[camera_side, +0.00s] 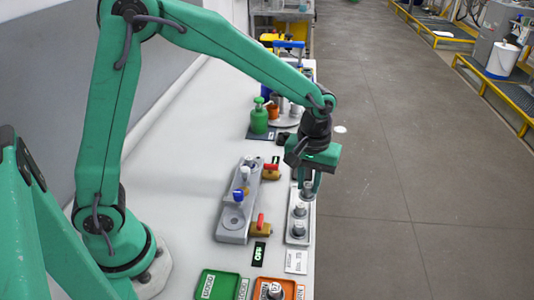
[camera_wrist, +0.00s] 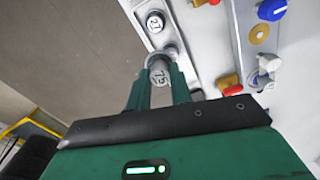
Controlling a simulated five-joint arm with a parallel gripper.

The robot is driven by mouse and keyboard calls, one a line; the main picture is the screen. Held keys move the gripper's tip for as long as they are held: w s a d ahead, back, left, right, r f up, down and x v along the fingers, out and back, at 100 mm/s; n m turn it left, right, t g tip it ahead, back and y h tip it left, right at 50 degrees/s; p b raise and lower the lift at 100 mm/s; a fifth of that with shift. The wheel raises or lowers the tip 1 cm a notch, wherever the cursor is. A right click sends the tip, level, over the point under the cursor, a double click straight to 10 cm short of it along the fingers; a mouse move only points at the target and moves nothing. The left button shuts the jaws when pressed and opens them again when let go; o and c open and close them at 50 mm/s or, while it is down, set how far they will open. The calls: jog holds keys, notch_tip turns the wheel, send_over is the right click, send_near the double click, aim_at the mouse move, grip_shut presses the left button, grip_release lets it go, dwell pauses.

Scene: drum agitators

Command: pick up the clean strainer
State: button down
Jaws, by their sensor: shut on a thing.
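My gripper (camera_side: 309,190) is low over the far end of the grey rack (camera_side: 289,238) at the bench's right edge. In the wrist view my gripper (camera_wrist: 158,88) is shut on a grey metal strainer (camera_wrist: 160,72) with a dark number on its round top. The strainer sits between the two green fingers; its lower part is hidden, and I cannot tell whether it is clear of the rack. Another numbered strainer (camera_wrist: 155,22) stands in the rack farther along. In the side view two grey pieces stand in the rack nearer the camera.
A grey fixture (camera_side: 230,222) with a blue knob (camera_side: 238,196) and red-handled brass valves (camera_side: 260,224) stands left of the rack. A green tray (camera_side: 205,279) and an orange tray (camera_side: 258,284) lie at the front. A green bottle (camera_side: 259,120) stands behind. The bench's left is clear.

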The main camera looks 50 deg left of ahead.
aim_at(307, 183)
jog(key=shift+s+d+r, duration=0.45)
jog(key=shift+d, duration=0.15)
jog(key=shift+s+d+r, duration=0.45)
jog(key=shift+d, duration=0.15)
jog(key=shift+s+a, duration=0.3)
jog(key=shift+a, duration=0.1)
jog(key=s+a+f+n, duration=0.1)
jog(key=s+a+n, duration=0.2)
jog(key=s+a, duration=0.7)
jog(key=s, duration=0.2)
jog(key=shift+s+a+f, duration=0.25)
jog(key=shift+s, duration=0.15)
jog(key=shift+f, duration=0.2)
jog(key=shift+f, duration=2.75)
jog(key=shift+f, duration=0.45)
